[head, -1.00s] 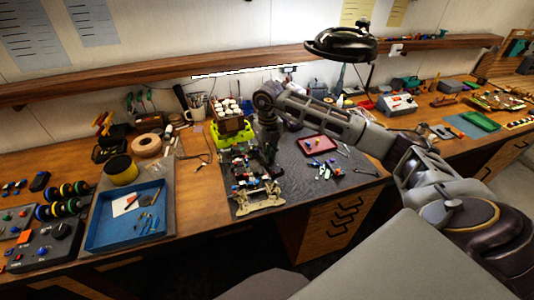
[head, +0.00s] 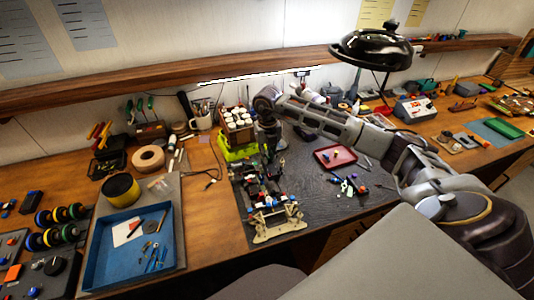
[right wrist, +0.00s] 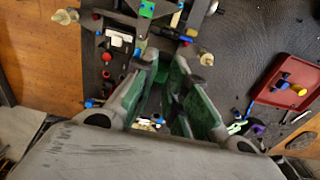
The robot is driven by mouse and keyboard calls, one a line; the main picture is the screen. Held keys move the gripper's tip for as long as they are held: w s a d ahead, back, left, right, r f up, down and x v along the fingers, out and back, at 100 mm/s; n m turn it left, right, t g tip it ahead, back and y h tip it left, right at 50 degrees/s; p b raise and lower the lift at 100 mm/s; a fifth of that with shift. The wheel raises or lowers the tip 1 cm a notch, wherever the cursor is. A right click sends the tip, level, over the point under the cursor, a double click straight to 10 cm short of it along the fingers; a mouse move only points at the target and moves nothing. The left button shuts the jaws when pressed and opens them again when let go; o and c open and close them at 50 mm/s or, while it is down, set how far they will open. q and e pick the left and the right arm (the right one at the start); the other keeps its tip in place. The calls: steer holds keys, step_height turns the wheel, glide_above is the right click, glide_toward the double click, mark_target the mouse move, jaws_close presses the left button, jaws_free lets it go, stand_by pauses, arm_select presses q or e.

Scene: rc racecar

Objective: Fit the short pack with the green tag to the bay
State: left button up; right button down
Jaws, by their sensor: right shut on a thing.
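The car chassis (head: 270,208) stands on the dark mat, with tan end parts nearest me and red, blue and black parts along it. My right gripper (head: 268,155) points down over its far end. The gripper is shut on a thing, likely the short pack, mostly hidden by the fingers. I cannot make out its green tag, or whether it touches the bay. My left gripper is not in view.
A red tray (head: 322,163) and loose small parts lie right of the chassis. A blue tray (head: 100,265) lies left. The mat (head: 330,205) is clear at front right.

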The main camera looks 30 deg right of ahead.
mark_target(268, 165)
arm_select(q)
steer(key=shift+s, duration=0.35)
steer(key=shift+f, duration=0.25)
arm_select(e)
steer(key=shift+f+b, duration=1.35)
steer(key=shift+f, duration=0.35)
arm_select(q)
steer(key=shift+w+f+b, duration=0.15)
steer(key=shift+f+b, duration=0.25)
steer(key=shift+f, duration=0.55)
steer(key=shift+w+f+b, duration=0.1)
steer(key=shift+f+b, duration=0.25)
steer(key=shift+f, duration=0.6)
arm_select(e)
steer(key=shift+f, duration=1.15)
arm_select(q)
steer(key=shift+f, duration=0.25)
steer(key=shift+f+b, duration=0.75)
steer(key=shift+b, duration=0.25)
arm_select(e)
steer(key=shift+f, duration=1.15)
steer(key=c, duration=1.4)
jaws_free()
steer(key=shift+s, duration=0.1)
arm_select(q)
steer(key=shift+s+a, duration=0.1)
arm_select(e)
steer(key=shift+o, duration=0.2)
